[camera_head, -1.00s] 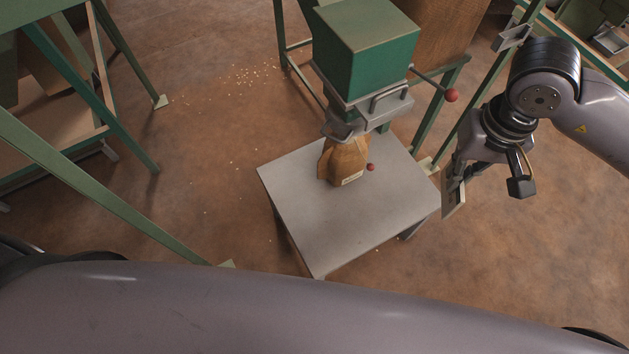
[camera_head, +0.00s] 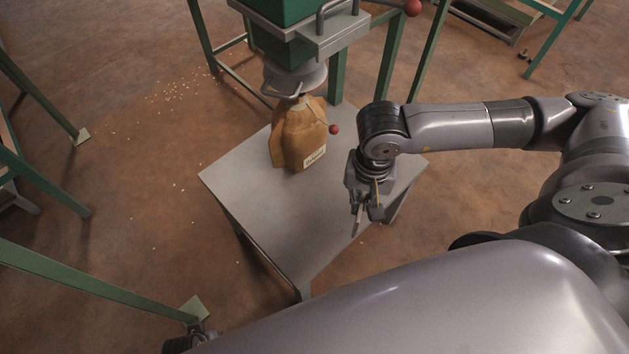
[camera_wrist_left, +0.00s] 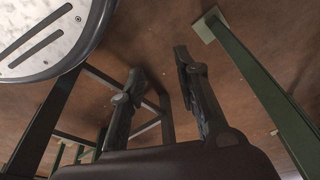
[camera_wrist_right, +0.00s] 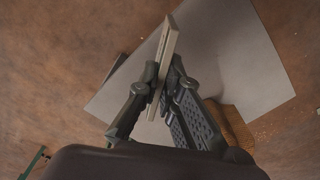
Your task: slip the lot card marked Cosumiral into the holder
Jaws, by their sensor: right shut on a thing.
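My right gripper (camera_head: 364,205) is shut on a thin flat card (camera_head: 357,220), held near the right front part of the grey table. In the right wrist view the card (camera_wrist_right: 166,58) is seen nearly edge-on, pinched between the fingers of the right gripper (camera_wrist_right: 160,82); its marking cannot be read. My left gripper (camera_wrist_left: 158,66) has its fingers apart with nothing between them, above the floor. I cannot make out a card holder for certain in the current views.
A grey table (camera_head: 255,205) carries a brown paper bag (camera_head: 299,135) with a small white label, too small to read. The bag stands under the spout of a green hopper (camera_head: 283,45). A red-knobbed lever sticks out. Green frame legs stand left and behind. Small nuts lie scattered on the floor.

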